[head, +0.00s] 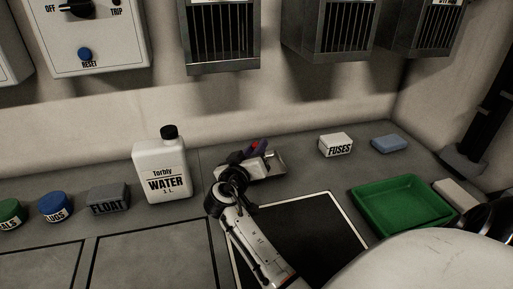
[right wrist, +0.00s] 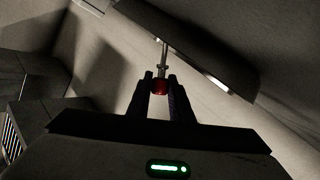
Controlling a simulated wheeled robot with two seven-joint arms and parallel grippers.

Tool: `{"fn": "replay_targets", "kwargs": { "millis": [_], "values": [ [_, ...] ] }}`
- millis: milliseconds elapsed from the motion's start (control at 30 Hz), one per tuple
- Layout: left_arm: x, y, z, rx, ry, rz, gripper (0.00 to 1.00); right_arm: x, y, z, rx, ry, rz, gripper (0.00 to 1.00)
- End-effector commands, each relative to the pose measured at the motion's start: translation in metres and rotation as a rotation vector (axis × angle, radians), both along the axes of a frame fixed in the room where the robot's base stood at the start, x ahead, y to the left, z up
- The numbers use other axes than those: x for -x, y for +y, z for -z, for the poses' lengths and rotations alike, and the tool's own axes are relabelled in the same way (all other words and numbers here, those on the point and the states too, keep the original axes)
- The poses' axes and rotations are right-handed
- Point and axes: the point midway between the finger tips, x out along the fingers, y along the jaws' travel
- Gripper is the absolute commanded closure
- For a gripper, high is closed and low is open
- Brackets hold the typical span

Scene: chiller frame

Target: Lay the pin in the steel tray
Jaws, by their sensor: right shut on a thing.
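My right gripper (head: 257,147) is at the back middle of the bench in the head view. In the right wrist view its two dark fingers (right wrist: 161,88) are shut on the red end of the pin (right wrist: 163,62), whose thin metal shank points away from them. In the head view a bit of red shows at the fingers; the shank cannot be made out. The steel tray (head: 277,164) lies at the gripper, partly hidden by the gripper and wrist. Whether the pin touches the tray cannot be told. My left gripper is not in view.
A white water bottle (head: 161,170) stands left of the gripper. A FUSES box (head: 337,144) and blue block (head: 391,144) are to the right. A green tray (head: 363,204) lies beside a dark mat (head: 320,240). Grey vented boxes (head: 221,38) hang above.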

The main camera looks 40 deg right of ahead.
Motion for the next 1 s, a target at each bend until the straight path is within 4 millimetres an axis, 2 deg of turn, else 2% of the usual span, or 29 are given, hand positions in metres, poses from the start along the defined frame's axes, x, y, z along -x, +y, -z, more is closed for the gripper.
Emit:
{"fn": "replay_targets", "kwargs": {
  "millis": [200,233,333,367,667,767,1000],
  "values": [
    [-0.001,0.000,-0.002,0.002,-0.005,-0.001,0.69,0.000,0.000,0.000,0.000,0.000,0.000,1.00],
    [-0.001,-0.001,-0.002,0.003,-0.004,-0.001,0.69,0.000,0.000,0.000,0.000,0.000,0.000,0.77],
    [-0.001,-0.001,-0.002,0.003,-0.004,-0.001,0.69,0.000,0.000,0.000,0.000,0.000,0.000,0.61],
    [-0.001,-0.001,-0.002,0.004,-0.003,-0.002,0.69,0.000,0.000,0.000,0.000,0.000,0.000,0.59],
    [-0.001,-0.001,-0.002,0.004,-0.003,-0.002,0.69,0.000,0.000,-0.003,0.000,-0.001,0.000,0.59],
    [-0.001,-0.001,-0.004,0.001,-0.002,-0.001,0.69,0.000,0.000,-0.013,-0.001,-0.003,0.000,0.59],
    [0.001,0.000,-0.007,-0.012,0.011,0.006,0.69,0.000,0.000,-0.060,-0.002,-0.006,0.001,0.59]
  ]
}}
